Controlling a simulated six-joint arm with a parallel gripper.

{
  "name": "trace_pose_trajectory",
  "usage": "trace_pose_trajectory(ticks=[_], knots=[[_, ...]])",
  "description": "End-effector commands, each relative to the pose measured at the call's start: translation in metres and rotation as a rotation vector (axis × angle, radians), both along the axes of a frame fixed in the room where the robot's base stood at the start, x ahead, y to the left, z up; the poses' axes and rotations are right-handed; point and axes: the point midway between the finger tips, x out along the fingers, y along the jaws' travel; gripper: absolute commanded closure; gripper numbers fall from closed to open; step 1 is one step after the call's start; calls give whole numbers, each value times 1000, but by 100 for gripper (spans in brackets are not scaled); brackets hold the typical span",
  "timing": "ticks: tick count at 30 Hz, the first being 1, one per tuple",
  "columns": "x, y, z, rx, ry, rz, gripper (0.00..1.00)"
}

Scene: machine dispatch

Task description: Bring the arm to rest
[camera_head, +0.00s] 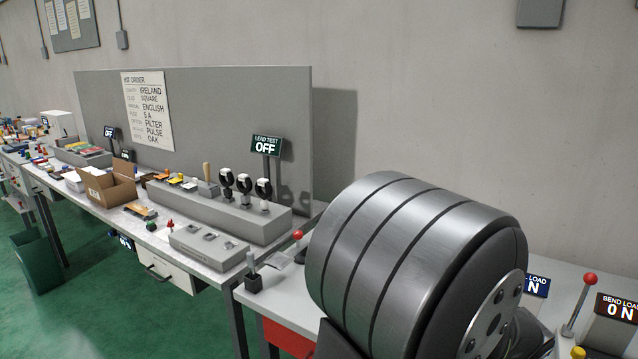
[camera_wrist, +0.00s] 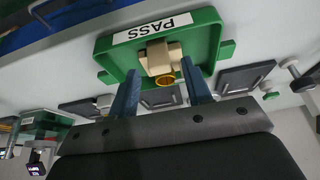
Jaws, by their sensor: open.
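My gripper (camera_wrist: 160,73) shows in the wrist view, with two blue fingers spread apart. It is open and nothing is clamped between the fingers. A green tray (camera_wrist: 105,50) with a white PASS label (camera_wrist: 152,27) lies just past the fingertips. A beige part (camera_wrist: 158,54) with a brass-coloured ring sits in the tray, in line with the gap between the fingers. I cannot tell how far the fingertips are from it. My gripper is not visible in the head view.
A grey panel (camera_head: 220,110) stands behind. A green bin (camera_head: 38,262) is on the floor.

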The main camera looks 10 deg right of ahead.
Motion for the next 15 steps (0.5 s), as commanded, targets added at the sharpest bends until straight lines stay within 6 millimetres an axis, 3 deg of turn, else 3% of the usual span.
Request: trace_pose_trajectory(ticks=[6,9,15], knots=[[6,-6,-24,1,0,-1,55],[6,-6,-10,-3,-1,1,55],[6,-6,-3,0,0,-1,55]])
